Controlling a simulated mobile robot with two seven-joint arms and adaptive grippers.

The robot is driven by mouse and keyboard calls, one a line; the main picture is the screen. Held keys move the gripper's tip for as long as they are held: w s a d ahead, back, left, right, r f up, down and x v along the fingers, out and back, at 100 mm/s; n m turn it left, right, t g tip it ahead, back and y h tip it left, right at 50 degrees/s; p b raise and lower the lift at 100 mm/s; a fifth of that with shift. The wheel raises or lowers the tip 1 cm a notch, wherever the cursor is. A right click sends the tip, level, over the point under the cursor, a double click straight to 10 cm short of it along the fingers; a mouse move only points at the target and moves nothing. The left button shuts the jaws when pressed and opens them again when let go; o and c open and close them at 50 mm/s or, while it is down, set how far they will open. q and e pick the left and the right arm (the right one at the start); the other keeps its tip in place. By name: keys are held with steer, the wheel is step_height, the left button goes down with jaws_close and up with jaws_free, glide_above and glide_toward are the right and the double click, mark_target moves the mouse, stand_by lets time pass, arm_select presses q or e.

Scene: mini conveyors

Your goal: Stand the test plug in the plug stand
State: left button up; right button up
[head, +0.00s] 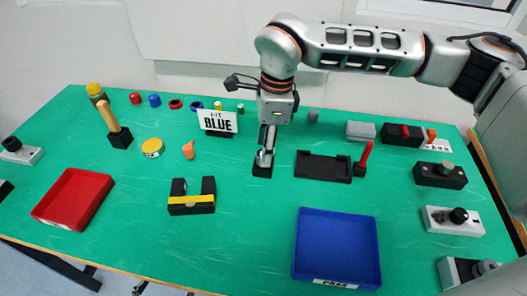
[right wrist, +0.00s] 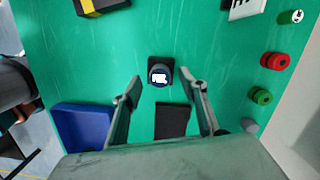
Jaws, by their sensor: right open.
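A small black square stand (head: 262,171), which looks like the plug stand, sits on the green table below my right gripper. In the right wrist view the stand (right wrist: 153,62) holds a round dark piece with a white label on top (right wrist: 159,76), apparently the test plug. It looks upright and centred on the stand; how deep it sits cannot be told. My right gripper (right wrist: 161,77) is open, its fingertips on either side of the plug with a gap at each. In the head view the right gripper (head: 267,155) points down and hides most of the plug. My left gripper is out of view.
A black tray (head: 323,178) and a red-handled tool in a block (head: 364,158) lie right of the stand. A blue bin (head: 337,213) is in front, a red tray (head: 47,214) at left. A black block with yellow band (head: 191,208) and a "BLUE" sign (head: 218,121) are nearby.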

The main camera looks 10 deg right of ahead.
step_height(320, 180, up, 9)
steer(key=d, duration=0.1)
steer(key=shift+r, duration=0.15)
steer(key=shift+s, duration=0.1)
stand_by(0.4)
